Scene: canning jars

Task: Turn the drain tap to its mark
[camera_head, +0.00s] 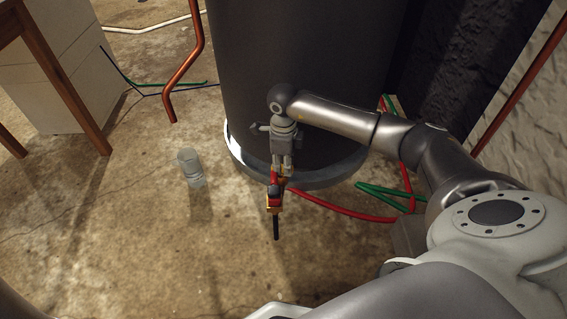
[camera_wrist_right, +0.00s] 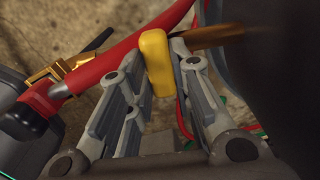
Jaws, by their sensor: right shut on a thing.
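The drain tap (camera_head: 274,198) is low at the front of the dark cylindrical tank, with red and brass parts and a black end pointing toward me. In the right wrist view, its red bar (camera_wrist_right: 110,62) crosses above my fingers beside a brass part (camera_wrist_right: 62,68). A yellow piece (camera_wrist_right: 154,62) sits between the fingertips. My right gripper (camera_head: 282,168) points down over the tap, shut on the yellow piece. I cannot make out the mark. My left gripper is out of view.
A clear jar (camera_head: 191,168) is on the concrete floor to the left. A copper pipe (camera_head: 184,75) hangs left of the tank. Red (camera_head: 345,212) and green (camera_head: 380,190) hoses lie on the right.

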